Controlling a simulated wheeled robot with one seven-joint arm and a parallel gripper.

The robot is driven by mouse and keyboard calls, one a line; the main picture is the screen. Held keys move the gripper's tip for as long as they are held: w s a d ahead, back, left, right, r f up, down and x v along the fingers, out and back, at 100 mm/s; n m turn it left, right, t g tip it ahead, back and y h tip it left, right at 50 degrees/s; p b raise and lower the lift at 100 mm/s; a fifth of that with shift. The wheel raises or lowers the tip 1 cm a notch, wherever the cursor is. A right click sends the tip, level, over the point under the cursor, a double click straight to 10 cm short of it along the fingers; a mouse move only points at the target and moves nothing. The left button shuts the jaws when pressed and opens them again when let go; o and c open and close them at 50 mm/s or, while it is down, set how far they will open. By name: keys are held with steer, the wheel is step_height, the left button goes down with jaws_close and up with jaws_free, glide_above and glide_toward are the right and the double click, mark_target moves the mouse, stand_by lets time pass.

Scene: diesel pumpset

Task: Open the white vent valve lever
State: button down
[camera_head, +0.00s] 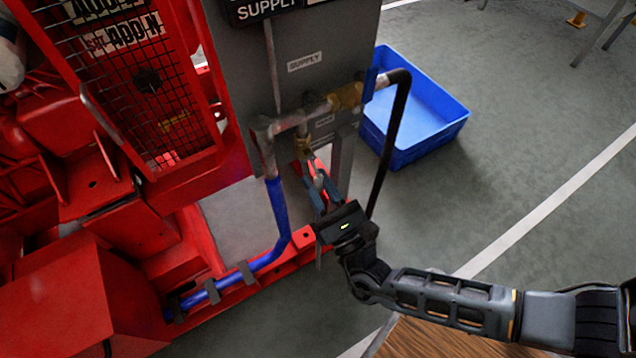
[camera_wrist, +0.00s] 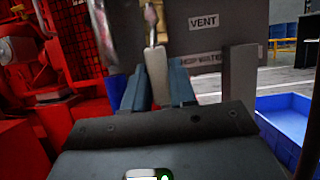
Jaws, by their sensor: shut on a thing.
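The white vent valve lever (camera_wrist: 157,75) hangs down in front of the grey panel in the wrist view, just left of the VENT label (camera_wrist: 204,20). My gripper (camera_wrist: 158,88) comes from below, with one blue-grey finger on each side of the lever, shut on it. In the head view my gripper (camera_head: 316,183) is at the pipework below the brass fitting (camera_head: 304,146). Only a small pale part of the lever (camera_head: 319,180) shows there between the fingers. The lever's lower end is hidden by my gripper.
A grey panel (camera_head: 240,60) stands behind the pipes. A supply pipe with a brass valve (camera_head: 346,97) runs above my gripper, and a black hose (camera_head: 394,135) hangs to its right. A blue bin (camera_head: 425,110) is on the floor. Red machinery (camera_head: 60,300) fills the left.

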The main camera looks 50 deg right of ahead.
steer(key=c, duration=1)
jaws_free()
steer(key=v, duration=0.8)
